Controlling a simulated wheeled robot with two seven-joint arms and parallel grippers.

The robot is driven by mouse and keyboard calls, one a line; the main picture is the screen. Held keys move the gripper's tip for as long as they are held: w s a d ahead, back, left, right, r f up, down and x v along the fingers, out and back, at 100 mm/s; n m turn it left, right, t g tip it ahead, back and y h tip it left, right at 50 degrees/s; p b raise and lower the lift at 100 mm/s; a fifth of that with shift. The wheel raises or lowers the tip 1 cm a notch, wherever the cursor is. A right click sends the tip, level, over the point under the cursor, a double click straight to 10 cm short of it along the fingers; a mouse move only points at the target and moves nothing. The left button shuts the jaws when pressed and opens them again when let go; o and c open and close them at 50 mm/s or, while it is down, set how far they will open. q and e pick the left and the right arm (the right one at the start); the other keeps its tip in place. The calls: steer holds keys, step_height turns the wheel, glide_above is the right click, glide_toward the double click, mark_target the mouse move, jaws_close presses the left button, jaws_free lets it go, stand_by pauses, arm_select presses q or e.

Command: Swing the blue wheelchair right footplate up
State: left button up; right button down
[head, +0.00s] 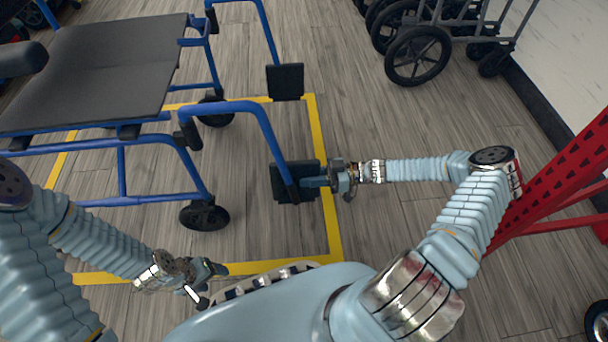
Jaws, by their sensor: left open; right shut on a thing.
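The blue wheelchair (87,72) stands at the left with its front toward the right of the picture. Its right footplate (283,185) is the nearer black plate, at the end of a blue legrest tube. My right gripper (314,181) reaches in from the right and is shut on the outer edge of this footplate, hiding part of it. The plate looks roughly flat; its exact tilt is hard to tell. The other footplate (285,81) hangs farther back, apart from my grippers. My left gripper (208,282) is open and empty, low at the left near the front caster.
A yellow floor line (321,140) frames the wheelchair. The near front caster (204,215) stands between chair and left gripper. Grey wheelchairs (418,54) stand at the back right by the wall. A red perforated frame (560,170) is at the right. The wooden floor between is clear.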

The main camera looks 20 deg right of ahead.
steer(key=shift+s+a+n, duration=0.25)
steer(key=shift+s+n, duration=0.7)
steer(key=shift+n, duration=0.25)
steer(key=c, duration=1)
jaws_free()
steer(key=v, duration=1.4)
steer(key=shift+a, duration=0.2)
